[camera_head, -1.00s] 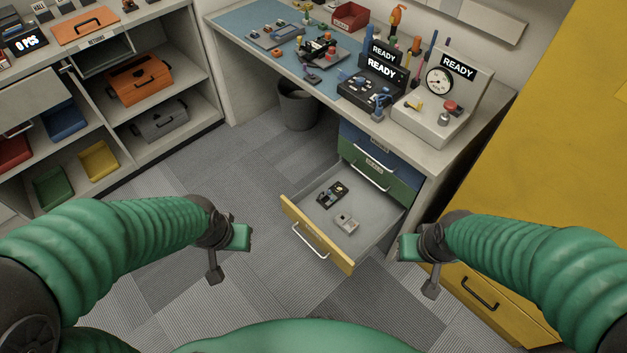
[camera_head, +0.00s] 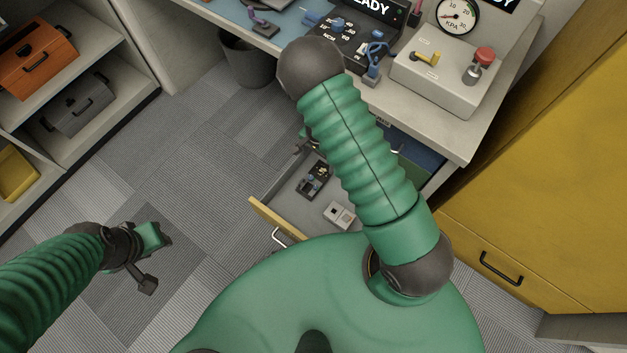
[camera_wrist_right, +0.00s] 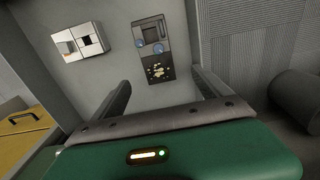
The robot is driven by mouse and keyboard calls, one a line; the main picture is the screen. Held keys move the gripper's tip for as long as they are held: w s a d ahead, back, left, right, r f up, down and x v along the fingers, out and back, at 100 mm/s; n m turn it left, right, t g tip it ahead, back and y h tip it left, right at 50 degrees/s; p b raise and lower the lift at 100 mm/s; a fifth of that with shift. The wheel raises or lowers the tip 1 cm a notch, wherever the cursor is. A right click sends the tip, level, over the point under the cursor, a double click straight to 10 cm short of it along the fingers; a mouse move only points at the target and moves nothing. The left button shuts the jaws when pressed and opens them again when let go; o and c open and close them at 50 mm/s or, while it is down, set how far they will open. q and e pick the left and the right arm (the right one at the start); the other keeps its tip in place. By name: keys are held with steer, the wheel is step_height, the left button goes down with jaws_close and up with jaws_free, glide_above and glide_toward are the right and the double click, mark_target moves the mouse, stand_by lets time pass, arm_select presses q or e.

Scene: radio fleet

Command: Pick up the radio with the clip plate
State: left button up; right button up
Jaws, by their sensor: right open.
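Two small devices lie in the open drawer. One is dark with blue round parts and a speckled gold patch (camera_head: 313,180); it also shows in the right wrist view (camera_wrist_right: 152,40). The other is pale and boxy (camera_head: 339,214) and shows left of it in the wrist view (camera_wrist_right: 80,41). I cannot tell for sure which has the clip plate. My right gripper (camera_wrist_right: 158,78) is open and empty over the drawer, its fingers either side of the dark device's near end; the arm mostly hides it in the head view. My left gripper (camera_head: 150,240) hangs over the floor.
The drawer's yellow front (camera_head: 277,219) sticks out from under the workbench (camera_head: 440,128). A yellow cabinet (camera_head: 540,190) stands at the right. A dark bin (camera_head: 247,62) and shelving with an orange case (camera_head: 38,62) are at the left. Floor between is clear.

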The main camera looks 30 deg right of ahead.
steer(key=b, duration=0.2)
glide_above(320, 172)
step_height(320, 172, down, 6)
steer(key=shift+d+r, duration=0.1)
steer(key=shift+d, duration=0.05)
steer(key=f, duration=0.1)
steer(key=f+b, duration=0.1)
steer(key=f, duration=0.2)
steer(key=shift+s+a, duration=0.1)
steer(key=shift+a, duration=0.15)
steer(key=shift+f, duration=0.2)
steer(key=shift+d+r, duration=0.1)
steer(key=shift+c, duration=0.2)
steer(key=shift+d, duration=0.1)
steer(key=c, duration=1.5)
steer(key=shift+c, duration=1.2)
arm_select(q)
steer(key=f, duration=0.2)
steer(key=d+f, duration=0.1)
steer(key=shift+f, duration=0.35)
arm_select(e)
steer(key=shift+r, duration=0.1)
